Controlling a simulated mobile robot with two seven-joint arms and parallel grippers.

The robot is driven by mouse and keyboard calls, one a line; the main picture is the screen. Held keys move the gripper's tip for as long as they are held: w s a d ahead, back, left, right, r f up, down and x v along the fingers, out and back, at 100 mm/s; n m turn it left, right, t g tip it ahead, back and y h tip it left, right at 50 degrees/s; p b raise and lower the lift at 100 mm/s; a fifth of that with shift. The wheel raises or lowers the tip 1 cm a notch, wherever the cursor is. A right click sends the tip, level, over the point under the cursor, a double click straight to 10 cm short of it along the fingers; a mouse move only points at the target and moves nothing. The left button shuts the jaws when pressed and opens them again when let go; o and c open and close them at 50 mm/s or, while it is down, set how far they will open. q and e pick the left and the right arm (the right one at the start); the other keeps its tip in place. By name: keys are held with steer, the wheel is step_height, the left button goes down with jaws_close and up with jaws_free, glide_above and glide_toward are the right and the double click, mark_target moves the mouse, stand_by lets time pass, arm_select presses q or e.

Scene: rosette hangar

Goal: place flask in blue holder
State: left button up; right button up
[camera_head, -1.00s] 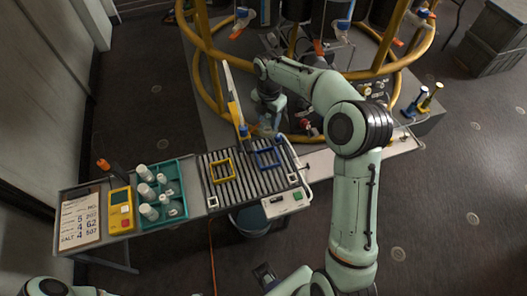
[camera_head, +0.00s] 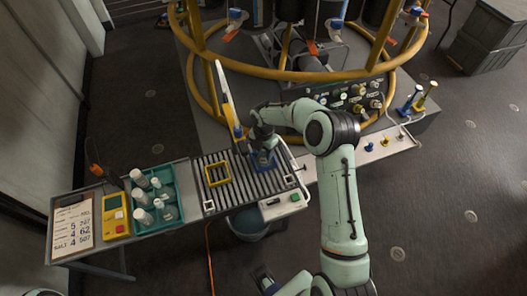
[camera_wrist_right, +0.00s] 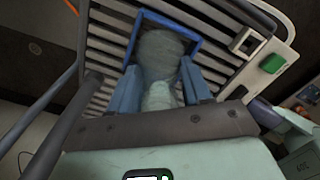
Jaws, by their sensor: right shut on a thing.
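The blue holder (camera_head: 265,162) is a square open frame on the slatted rack, at its right part. My right gripper (camera_head: 262,146) is right over it, pointing down. In the right wrist view my right gripper (camera_wrist_right: 161,72) has its blue fingers shut on the grey, see-through flask (camera_wrist_right: 161,48). The flask's far end shows inside the outline of the blue holder (camera_wrist_right: 190,27). I cannot tell whether it rests on the slats or hangs just above. In the head view the gripper hides most of the flask. My left gripper is not in view.
A yellow frame holder (camera_head: 217,173) sits left on the slatted rack (camera_head: 240,198). A teal tray (camera_head: 178,217) of white containers, a yellow device (camera_head: 115,214) and a clipboard (camera_head: 72,226) stand further left. A yellow-piped structure (camera_head: 290,72) stands behind.

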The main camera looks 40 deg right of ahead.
steer(key=shift+f, duration=0.3)
steer(key=shift+f, duration=0.2)
steer(key=o, duration=1.1)
step_height(320, 180, up, 12)
steer(key=shift+r+p, duration=0.2)
steer(key=shift+p, duration=0.2)
